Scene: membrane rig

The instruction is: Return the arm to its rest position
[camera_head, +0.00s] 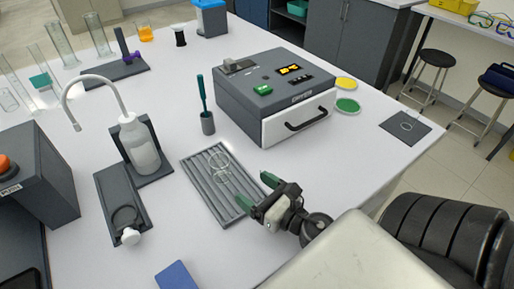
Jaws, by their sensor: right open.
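My right gripper (256,192) is open, with its green-tipped fingers spread above the near right corner of a grey ribbed tray (199,180). Nothing shows between the fingers. My right arm comes in from the lower right corner of the view. Clear round rings or discs (219,161) lie on the tray, away from the fingers. My left gripper is not in view.
A grey instrument (255,95) with a white drawer front stands behind the gripper. A wash bottle (140,147) stands in a dark holder at left. A blue block (176,275) lies near the front edge.

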